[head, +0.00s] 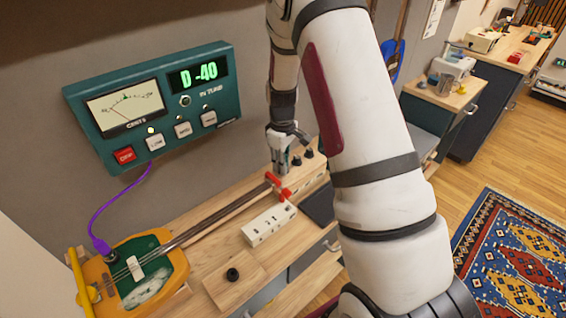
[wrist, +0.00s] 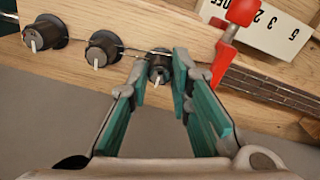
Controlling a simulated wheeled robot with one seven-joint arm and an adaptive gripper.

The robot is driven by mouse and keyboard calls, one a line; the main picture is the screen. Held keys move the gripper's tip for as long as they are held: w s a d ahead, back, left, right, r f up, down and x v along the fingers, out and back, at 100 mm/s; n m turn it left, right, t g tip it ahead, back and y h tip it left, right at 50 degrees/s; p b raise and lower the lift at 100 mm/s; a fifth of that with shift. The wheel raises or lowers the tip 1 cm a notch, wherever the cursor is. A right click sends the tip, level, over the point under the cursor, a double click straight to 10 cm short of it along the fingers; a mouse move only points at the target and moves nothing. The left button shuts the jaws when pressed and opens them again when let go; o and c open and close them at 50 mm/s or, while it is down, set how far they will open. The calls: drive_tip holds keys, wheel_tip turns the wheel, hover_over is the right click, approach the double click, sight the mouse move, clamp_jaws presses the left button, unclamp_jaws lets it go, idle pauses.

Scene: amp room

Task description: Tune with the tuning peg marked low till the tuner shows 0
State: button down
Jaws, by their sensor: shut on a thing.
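The green tuner box (head: 160,105) on the wall shows "D -40" in green on its display (head: 198,77). Its dial needle leans left, and a small yellow lamp glows above the button that seems to read LOW (head: 155,142). Three black tuning pegs with white pointer marks stand in a row on the wooden headstock, clearest in the wrist view. My gripper (head: 281,168) is shut on the tuning peg nearest the red clamp (wrist: 158,70). The other two pegs (wrist: 103,48) (wrist: 45,34) stand free to its left in the wrist view. No peg label is readable.
The red clamp (wrist: 230,40) sits close beside my gripper. A white numbered block (head: 269,224) and a black knob (head: 232,274) are on the bench. A purple cable (head: 115,200) joins the tuner to the instrument body (head: 155,285). Open floor and a rug lie right.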

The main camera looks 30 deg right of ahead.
drive_tip(key=shift+m, duration=0.3)
drive_tip(key=m+b, duration=0.1)
drive_tip(key=m, duration=0.2)
drive_tip(key=shift+m, duration=0.3)
drive_tip(key=m+b, duration=0.1)
drive_tip(key=m, duration=0.2)
drive_tip(key=shift+m, duration=0.3)
drive_tip(key=m, duration=0.4)
drive_tip(key=shift+d+b, duration=0.1)
drive_tip(key=shift+b, duration=0.3)
drive_tip(key=shift+m, duration=2)
drive_tip(key=c, duration=1.5)
unclamp_jaws()
drive_tip(key=shift+o, duration=0.2)
drive_tip(key=shift+r, duration=0.15)
